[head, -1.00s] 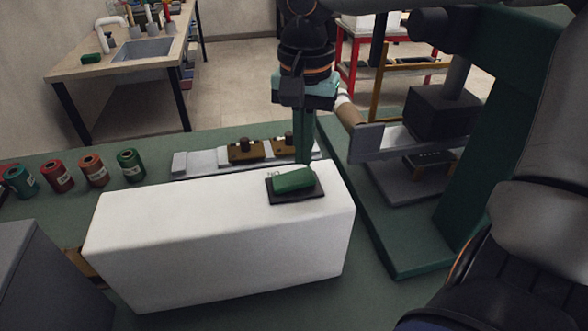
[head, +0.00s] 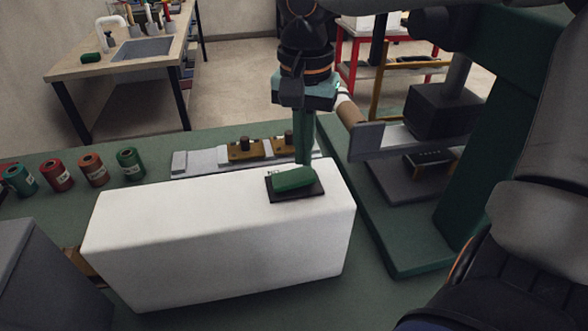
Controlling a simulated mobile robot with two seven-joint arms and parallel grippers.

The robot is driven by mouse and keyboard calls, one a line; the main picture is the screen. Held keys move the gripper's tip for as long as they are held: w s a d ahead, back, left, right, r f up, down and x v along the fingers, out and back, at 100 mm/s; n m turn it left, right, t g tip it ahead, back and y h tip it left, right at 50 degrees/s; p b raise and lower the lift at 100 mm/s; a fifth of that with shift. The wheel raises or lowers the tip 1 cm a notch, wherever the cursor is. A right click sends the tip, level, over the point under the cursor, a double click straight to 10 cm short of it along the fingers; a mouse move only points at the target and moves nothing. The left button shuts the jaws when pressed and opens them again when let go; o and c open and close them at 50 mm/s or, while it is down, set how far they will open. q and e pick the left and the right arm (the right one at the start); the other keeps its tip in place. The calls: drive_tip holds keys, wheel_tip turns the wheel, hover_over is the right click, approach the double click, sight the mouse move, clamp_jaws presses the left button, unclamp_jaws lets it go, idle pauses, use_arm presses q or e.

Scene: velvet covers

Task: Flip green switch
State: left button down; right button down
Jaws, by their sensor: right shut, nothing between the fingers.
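The green switch (head: 293,180) is a green rocker on a dark square plate (head: 310,192), set on the top face of a white box (head: 215,255) near its right end. The rocker looks tilted, its right end higher than its left. My right gripper (head: 303,163) points down with its fingers shut and empty. Its tips are right at the far right edge of the rocker; I cannot tell whether they touch it. My left gripper is not in view.
Several spools of thread (head: 94,170) stand at the left. A metal rail with brass pieces (head: 242,150) lies behind the box. A green press-like machine (head: 400,240) stands close on the right. A dark grey box (head: 45,265) is at the front left.

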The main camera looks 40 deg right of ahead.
sight(303, 173)
drive_tip(key=shift+f+b, duration=1)
drive_tip(key=shift+f, duration=0.25)
idle(0.3)
drive_tip(key=shift+r, duration=0.1)
wheel_tip(303, 173, up, 7)
drive_tip(key=p, duration=0.6)
idle(0.8)
